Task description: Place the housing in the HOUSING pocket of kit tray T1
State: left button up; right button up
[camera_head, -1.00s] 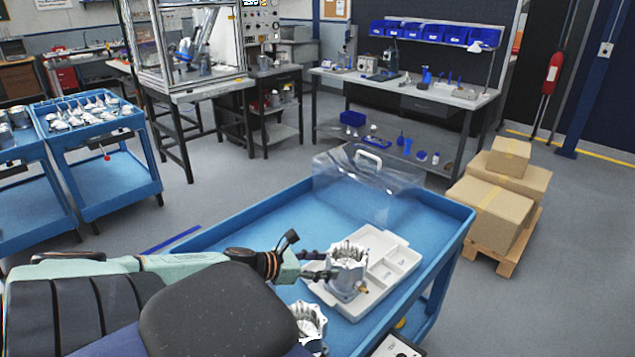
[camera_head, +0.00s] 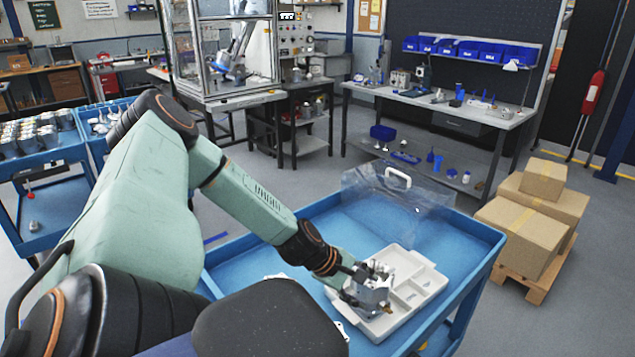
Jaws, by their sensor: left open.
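The silvery machined housing (camera_head: 372,297) stands upright at the left part of the pale kit tray (camera_head: 428,283), over its large compartment. I cannot tell whether it sits fully down in the pocket. My left gripper (camera_head: 356,280) is open at the housing's upper left side, close to or touching it. The fingers are small and partly merge with the housing. The smaller tray pockets to the right look empty. The tray lies on the blue cart (camera_head: 262,265). My right gripper is not in view.
A clear cover with a white handle (camera_head: 398,178) stands on the cart behind the tray. The cart has a raised rim. Cardboard boxes (camera_head: 525,237) on a pallet stand to the right. A workbench (camera_head: 455,112) is farther back.

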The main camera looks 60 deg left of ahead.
pick_arm(q)
jog(key=s+d+f+m+g+y, duration=0.1)
jog(key=s+d+f+m+g, duration=0.2)
jog(key=s+d+m, duration=0.7)
jog(key=s+d+f+m+g+y, duration=0.1)
jog(key=s+d+f+m+g, duration=0.3)
jog(key=s+d+m, duration=0.6)
jog(key=s, duration=0.6)
jog(key=shift+s+f+g+y, duration=0.15)
jog(key=shift+f+g+y, duration=0.05)
jog(key=shift+g+y, duration=0.2)
jog(key=shift+f, duration=0.1)
